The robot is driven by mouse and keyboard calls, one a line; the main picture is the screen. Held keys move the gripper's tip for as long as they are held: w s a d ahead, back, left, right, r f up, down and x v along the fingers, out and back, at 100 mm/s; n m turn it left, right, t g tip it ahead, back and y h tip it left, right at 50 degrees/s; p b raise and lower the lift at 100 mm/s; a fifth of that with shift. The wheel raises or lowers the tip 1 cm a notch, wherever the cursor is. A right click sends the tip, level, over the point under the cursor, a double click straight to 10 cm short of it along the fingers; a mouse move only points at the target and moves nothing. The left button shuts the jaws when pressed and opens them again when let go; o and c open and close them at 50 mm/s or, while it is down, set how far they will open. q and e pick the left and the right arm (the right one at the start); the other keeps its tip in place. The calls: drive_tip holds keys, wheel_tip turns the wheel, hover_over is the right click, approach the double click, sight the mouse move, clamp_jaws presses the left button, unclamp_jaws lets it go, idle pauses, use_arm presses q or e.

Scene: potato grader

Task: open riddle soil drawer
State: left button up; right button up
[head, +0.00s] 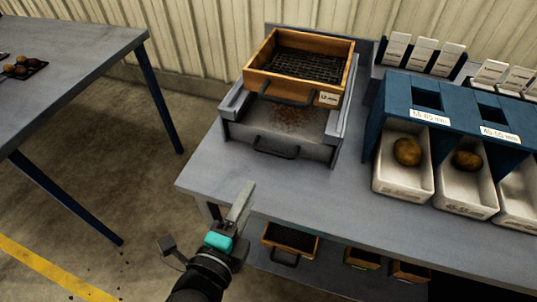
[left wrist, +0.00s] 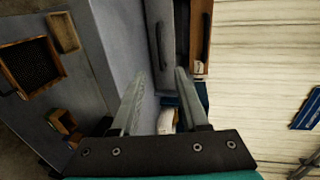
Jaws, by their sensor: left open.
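The riddle is a wooden-framed sieve (head: 262,83) with dark mesh, sitting on a grey housing (head: 234,101) on the bench. Below it is the grey soil drawer (head: 315,149) with a black bar handle (head: 276,147) on its front; its front looks about level with the housing's ends. Brown soil shows on the grey surface above the drawer front. My left gripper (head: 243,203) is open and empty at the bench's front edge, apart from the handle. In the left wrist view, the drawer handle (left wrist: 161,45) shows beyond and between the open fingers (left wrist: 160,88). My right gripper is out of view.
A blue sorting rack (head: 395,102) with white bins (head: 403,190) holding potatoes stands right of the riddle. Wooden boxes (head: 291,241) sit on the shelf below the bench. Another table (head: 75,75) is at left. The bench top in front of the drawer is clear.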

sight(271, 153)
use_arm(q)
drive_tip(key=b+x, duration=0.1)
drive_tip(key=x, duration=1.3)
drive_tip(key=shift+w, duration=0.1)
drive_tip(key=shift+c, duration=0.4)
clamp_jaws()
idle(0.7)
